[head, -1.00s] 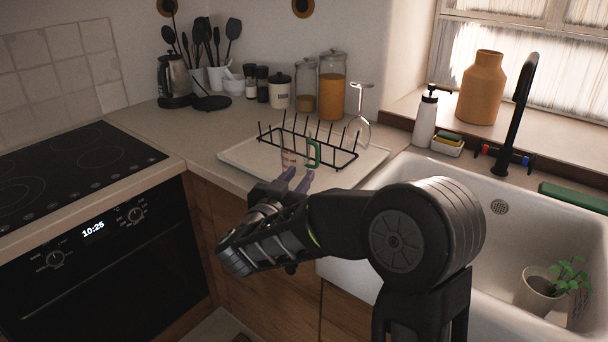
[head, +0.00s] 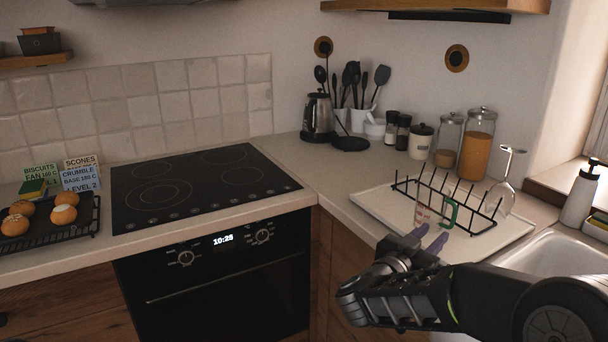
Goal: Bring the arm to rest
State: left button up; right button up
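My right gripper (head: 428,238) reaches in from the lower right, in front of the drying rack. Its two purple fingers are apart with nothing seen between them, so it looks open and empty. Just beyond the fingertips, a clear measuring cup with red markings (head: 424,210) and a green handle (head: 450,213) stands at the black wire rack (head: 470,232). The fingers partly hide the cup's lower part, and I cannot tell whether they touch it. My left gripper is not in view.
The rack stands on a white tray (head: 372,204), with an upturned wine glass (head: 507,190) at its right. The sink (head: 560,251) lies to the right. A black hob (head: 200,185) fills the left counter, beside a baking rack of buns (head: 64,214). Jars and a kettle (head: 318,116) line the back.

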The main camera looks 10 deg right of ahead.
jog(key=w+a+f+n+t+y, duration=0.45)
jog(key=w+a+f+y, duration=0.3)
jog(key=a, duration=0.35)
jog(key=s+a+f+n+g+y+p, duration=0.1)
jog(key=s+a+f+n+y, duration=0.1)
jog(key=a+f+y, duration=0.35)
jog(key=s+a+f+n+g+y+p, duration=0.1)
jog(key=s+a+f+g+y, duration=0.15)
jog(key=a+f, duration=0.6)
jog(key=s+a+f+g+y+p, duration=0.1)
jog(key=s+a+f+g, duration=0.1)
jog(key=s+f, duration=0.5)
jog(key=s+a+f+n+g+y+p, duration=0.1)
jog(key=s+a+f+g, duration=0.2)
jog(key=s+f, duration=0.4)
jog(key=s+a+f+n+g+y+p, duration=0.1)
jog(key=s+f+g, duration=0.4)
jog(key=s, duration=1.1)
notch_tip(320, 180, down, 3)
jog(key=shift+s+a+r+y+p, duration=0.1)
jog(key=shift+s+a+y+p, duration=0.4)
jog(key=shift+a, duration=0.35)
jog(key=shift+w+n, duration=0.1)
jog(key=shift+n, duration=0.15)
